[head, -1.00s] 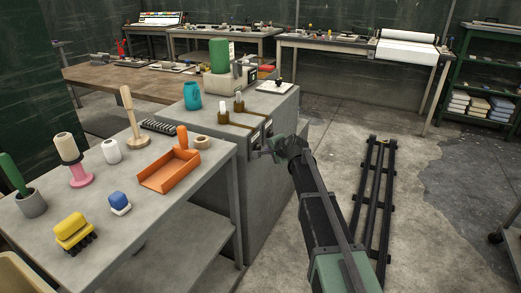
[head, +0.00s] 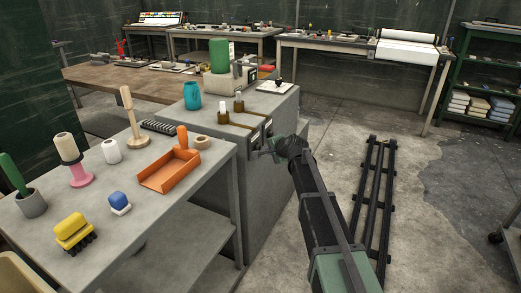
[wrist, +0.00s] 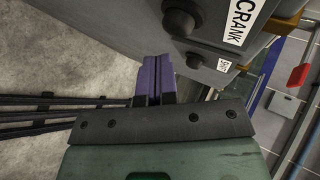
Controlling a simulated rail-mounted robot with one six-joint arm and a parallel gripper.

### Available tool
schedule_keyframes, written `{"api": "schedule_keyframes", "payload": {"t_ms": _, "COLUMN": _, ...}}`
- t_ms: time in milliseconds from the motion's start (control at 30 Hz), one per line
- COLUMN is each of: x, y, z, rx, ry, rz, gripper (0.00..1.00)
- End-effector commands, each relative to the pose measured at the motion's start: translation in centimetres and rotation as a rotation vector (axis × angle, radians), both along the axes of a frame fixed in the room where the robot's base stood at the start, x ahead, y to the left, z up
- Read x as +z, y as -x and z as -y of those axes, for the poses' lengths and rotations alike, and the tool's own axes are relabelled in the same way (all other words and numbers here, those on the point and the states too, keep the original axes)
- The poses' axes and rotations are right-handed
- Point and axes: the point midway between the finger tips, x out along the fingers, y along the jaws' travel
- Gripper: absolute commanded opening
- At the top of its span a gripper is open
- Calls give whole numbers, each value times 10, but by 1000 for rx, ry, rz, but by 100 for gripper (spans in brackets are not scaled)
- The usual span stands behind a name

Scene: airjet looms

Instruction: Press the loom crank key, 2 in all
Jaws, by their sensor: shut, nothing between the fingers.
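The crank key (wrist: 179,22) is a dark round button beside a white label reading CRANK (wrist: 243,20), at the top of the wrist view on a grey panel. A second dark button (wrist: 194,60) with a smaller, hard-to-read label sits below it. My gripper (wrist: 152,62) shows purple fingers closed together, with nothing between them, left of and below the crank key in the picture. I see no contact with either button. In the head view my gripper (head: 257,153) is at the side of the grey cabinet (head: 243,195); the key is too small to make out there.
A grey table (head: 105,215) with an orange tray (head: 170,170), spools and brushes stands at the left.

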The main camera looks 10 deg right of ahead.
Motion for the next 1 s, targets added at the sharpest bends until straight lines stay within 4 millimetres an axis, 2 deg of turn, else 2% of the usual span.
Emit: {"api": "schedule_keyframes", "payload": {"t_ms": 1000, "x": 0, "y": -5, "z": -8, "rx": 0, "ry": 0, "rz": 0, "gripper": 0}}
